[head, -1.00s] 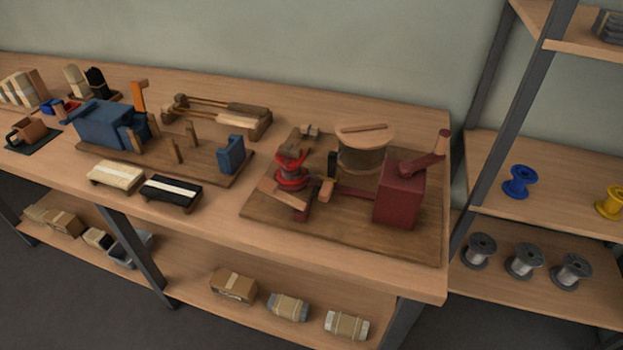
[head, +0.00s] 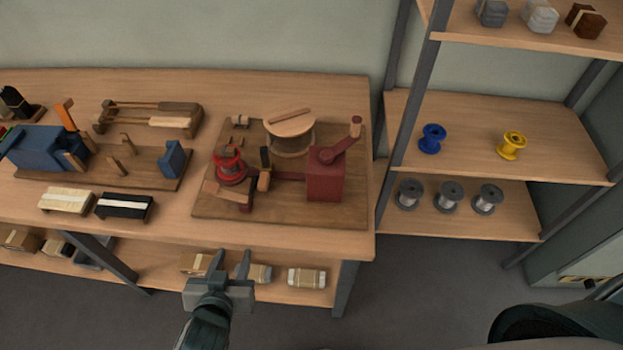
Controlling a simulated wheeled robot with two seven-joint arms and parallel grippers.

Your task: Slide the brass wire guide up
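The machine on the wooden baseboard (head: 285,213) has a dark red crank box (head: 325,180), a red spool (head: 230,168) and a round wooden-topped drum (head: 290,128). A small brass-coloured block (head: 264,181), which looks like the wire guide, sits between spool and box, low beside a short black upright (head: 265,157). Its exact fit on the upright is too small to tell. My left gripper (head: 232,257) is in front of the bench, below the machine in the picture. Its two fingers point up and stand apart, with nothing between them. My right gripper is not in view.
The bench's front edge (head: 285,247) lies between my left gripper and the machine. A blue fixture (head: 45,148) and two brushes (head: 125,206) are to the left. The shelf rack at right holds a blue spool (head: 432,138), a yellow spool (head: 511,145) and grey spools (head: 450,195).

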